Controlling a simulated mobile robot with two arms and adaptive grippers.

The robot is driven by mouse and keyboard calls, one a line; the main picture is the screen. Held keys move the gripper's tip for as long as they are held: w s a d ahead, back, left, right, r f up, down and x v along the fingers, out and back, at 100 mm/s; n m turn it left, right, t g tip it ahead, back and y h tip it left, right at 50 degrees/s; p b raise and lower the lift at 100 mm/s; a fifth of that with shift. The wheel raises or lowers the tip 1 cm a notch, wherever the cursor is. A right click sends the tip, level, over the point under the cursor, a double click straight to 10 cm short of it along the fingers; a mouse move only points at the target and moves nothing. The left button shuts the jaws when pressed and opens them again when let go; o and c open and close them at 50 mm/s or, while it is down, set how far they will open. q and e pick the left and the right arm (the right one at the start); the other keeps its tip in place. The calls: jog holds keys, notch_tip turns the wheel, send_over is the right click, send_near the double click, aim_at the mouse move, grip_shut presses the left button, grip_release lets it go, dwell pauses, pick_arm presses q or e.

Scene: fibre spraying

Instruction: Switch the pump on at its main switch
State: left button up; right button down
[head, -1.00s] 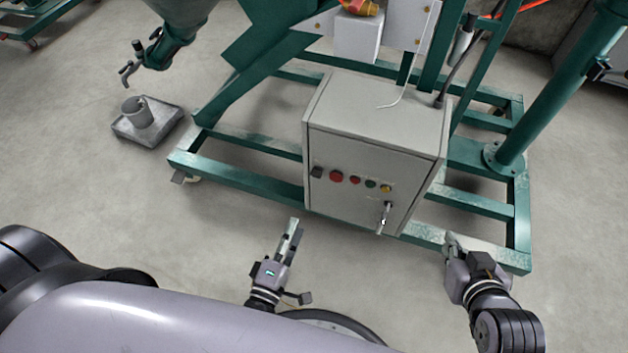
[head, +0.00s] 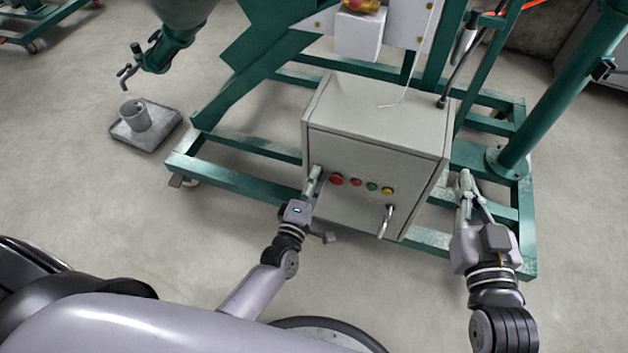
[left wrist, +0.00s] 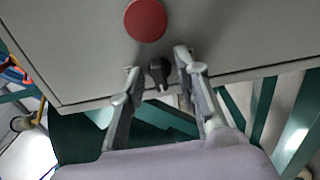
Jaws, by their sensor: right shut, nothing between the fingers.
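The pump's grey control box (head: 375,125) stands on the green frame. Its black main switch knob (left wrist: 159,70) sits beside a large red button (left wrist: 146,19) in the left wrist view. In the head view my left gripper (head: 315,172) hides the knob, just left of that red button (head: 336,179). My left gripper is open, with a fingertip on each side of the knob and a visible gap to it. Whether the fingertips touch the panel I cannot tell. My right gripper (head: 465,182) is shut and empty, right of the box.
Smaller red (head: 356,183), green (head: 372,187) and yellow (head: 388,190) buttons continue the row. A silver door handle (head: 385,221) sticks out below them. The green frame (head: 240,170) surrounds the box base. The floor in front is clear.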

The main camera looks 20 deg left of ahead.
pick_arm(q)
jog(key=shift+c, duration=0.4)
grip_shut()
pick_arm(e)
jog(key=s+d+f+g+h+p, duration=0.25)
jog(key=s+f+g, duration=0.4)
jog(key=f, duration=0.35)
pick_arm(q)
jog(key=shift+f+m+p, duration=0.1)
jog(key=shift+m+p, duration=2.05)
jog(key=shift+m, duration=6.75)
pick_arm(e)
jog(key=s+d+f+g+h, duration=0.1)
jog(key=s+d+f+g, duration=0.2)
jog(key=s+g, duration=0.4)
jog(key=shift+s+d+f+m, duration=0.25)
jog(key=shift+s+d, duration=0.35)
jog(key=shift+s, duration=1.1)
